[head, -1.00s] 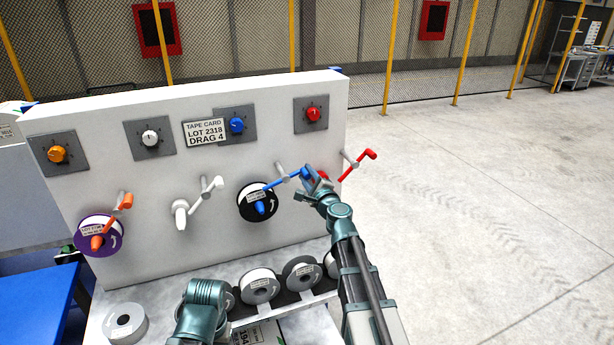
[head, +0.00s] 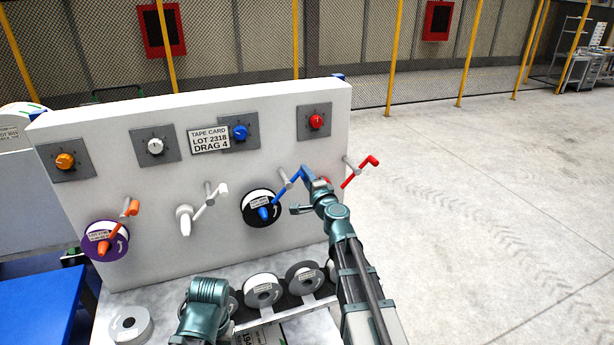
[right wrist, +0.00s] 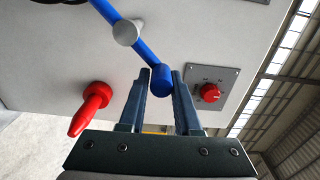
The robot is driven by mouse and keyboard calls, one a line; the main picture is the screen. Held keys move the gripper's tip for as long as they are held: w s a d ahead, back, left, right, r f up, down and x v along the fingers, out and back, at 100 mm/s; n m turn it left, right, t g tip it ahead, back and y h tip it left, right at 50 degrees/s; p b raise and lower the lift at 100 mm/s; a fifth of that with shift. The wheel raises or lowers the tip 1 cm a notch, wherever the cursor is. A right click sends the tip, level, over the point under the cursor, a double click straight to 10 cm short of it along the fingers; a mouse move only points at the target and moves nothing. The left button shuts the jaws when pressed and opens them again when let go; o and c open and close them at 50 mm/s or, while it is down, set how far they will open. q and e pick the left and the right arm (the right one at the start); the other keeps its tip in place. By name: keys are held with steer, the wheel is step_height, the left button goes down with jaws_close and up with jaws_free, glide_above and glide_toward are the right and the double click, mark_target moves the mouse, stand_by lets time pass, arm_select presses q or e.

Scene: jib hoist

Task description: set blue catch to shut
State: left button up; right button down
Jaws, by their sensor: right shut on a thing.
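The blue catch is a blue crank-like lever (head: 292,182) on a grey pivot post on the white panel. It slants from lower left, in front of the black-rimmed reel (head: 250,209), to its raised upper-right end. My right gripper (head: 308,178) is at that upper-right end. In the right wrist view the catch's blue end knob (right wrist: 162,80) sits between the two fingers of my right gripper (right wrist: 161,74), which are shut on it. The grey pivot post (right wrist: 127,32) stands farther up the lever.
The red lever (head: 362,170) is close to the right of my right gripper. White (head: 209,200) and orange (head: 130,209) levers are to the left. Dials line the panel's top, including a blue one (head: 239,132). Spare reels (head: 262,290) lie on the shelf below. Floor at right is clear.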

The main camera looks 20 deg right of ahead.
steer(key=shift+a, duration=0.25)
steer(key=c, duration=0.7)
jaws_free()
steer(key=shift+a, duration=0.2)
steer(key=shift+o, duration=0.2)
steer(key=shift+d, duration=0.1)
